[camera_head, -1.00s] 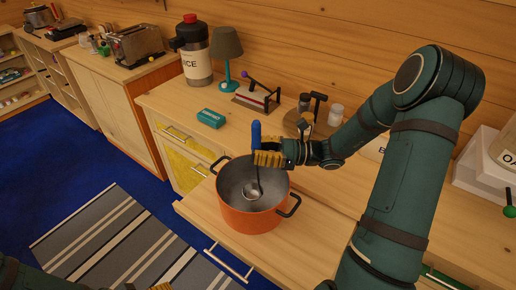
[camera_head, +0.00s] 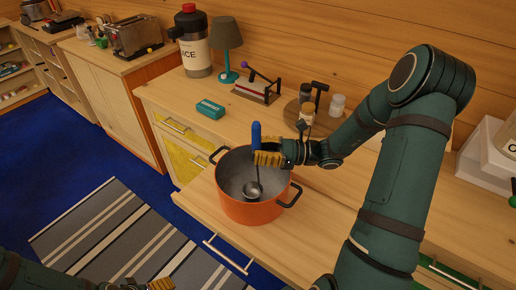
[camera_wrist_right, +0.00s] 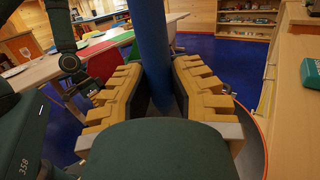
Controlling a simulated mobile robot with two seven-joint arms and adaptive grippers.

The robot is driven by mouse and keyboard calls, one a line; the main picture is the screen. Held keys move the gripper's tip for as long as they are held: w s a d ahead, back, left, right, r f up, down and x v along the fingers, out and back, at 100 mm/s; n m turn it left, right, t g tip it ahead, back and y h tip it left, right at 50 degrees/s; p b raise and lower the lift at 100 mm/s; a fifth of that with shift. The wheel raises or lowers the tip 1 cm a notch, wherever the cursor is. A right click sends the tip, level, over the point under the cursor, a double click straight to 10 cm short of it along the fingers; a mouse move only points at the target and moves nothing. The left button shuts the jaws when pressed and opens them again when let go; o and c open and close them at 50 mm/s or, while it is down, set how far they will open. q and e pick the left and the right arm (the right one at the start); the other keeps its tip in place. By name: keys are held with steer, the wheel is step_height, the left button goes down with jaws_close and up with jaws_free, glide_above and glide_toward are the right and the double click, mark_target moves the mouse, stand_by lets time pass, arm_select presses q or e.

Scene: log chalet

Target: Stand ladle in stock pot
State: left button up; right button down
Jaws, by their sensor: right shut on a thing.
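The ladle (camera_head: 256,136) has a blue handle and a metal bowl. It is upright, with its bowl (camera_head: 252,188) inside the orange stock pot (camera_head: 250,211). I cannot tell whether the bowl touches the pot's bottom. My right gripper (camera_head: 268,158) is shut on the ladle's handle above the pot's opening. In the right wrist view the blue handle (camera_wrist_right: 152,45) stands between the yellow fingers (camera_wrist_right: 160,97). The pot stands on a wooden surface at the front of the counter. My left gripper (camera_head: 150,285) shows only partly at the bottom edge; its jaw state is unclear.
A teal box (camera_head: 210,108), a lamp (camera_head: 226,45), a juice dispenser (camera_head: 194,45) and a lever device (camera_head: 258,88) stand behind the pot. Small jars (camera_head: 337,105) stand on a round board near my right forearm. The wood right of the pot is clear.

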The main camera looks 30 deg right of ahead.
steer(key=c, duration=0.9)
jaws_free()
steer(key=shift+c, duration=0.2)
steer(key=v, duration=1.2)
